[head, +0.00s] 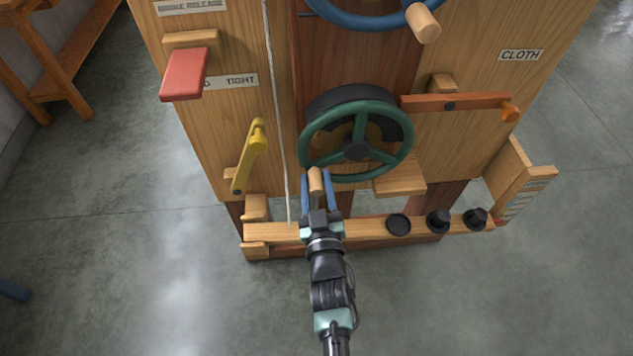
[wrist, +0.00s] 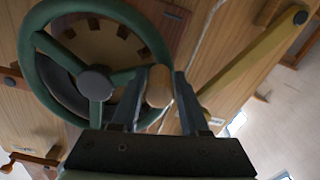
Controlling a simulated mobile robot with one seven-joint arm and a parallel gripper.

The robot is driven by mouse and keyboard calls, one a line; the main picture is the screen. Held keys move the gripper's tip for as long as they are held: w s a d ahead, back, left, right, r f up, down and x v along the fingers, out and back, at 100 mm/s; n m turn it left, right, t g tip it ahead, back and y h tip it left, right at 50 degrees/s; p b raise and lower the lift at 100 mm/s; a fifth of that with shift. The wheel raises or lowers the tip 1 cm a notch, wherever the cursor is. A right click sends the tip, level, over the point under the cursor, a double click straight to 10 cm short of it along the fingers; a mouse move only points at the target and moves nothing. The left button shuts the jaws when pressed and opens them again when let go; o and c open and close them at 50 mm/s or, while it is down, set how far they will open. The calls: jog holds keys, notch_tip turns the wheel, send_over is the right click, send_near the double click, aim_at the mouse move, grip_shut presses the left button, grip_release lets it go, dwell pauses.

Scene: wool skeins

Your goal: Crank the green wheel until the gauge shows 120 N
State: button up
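The green wheel (head: 357,141) is upright on the front of the wooden frame; it fills the upper left of the wrist view (wrist: 95,82). Its light wooden crank knob (head: 316,181) is at the lower left of the rim and also shows in the wrist view (wrist: 158,87). My gripper (head: 319,185) has its two fingers on either side of the knob. A small gap shows between the knob and the right finger, so the fingers look open around it, not clamped. I see no readable gauge in either view.
A blue wheel (head: 365,18) with a wooden knob is above. A yellow lever (head: 250,157) and a red paddle (head: 185,75) are to the left, an orange-brown lever (head: 455,102) to the right. A lower rail (head: 365,231) carries black round pieces. A pale cord hangs left of the wheel.

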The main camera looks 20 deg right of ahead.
grip_shut()
dwell(1.1)
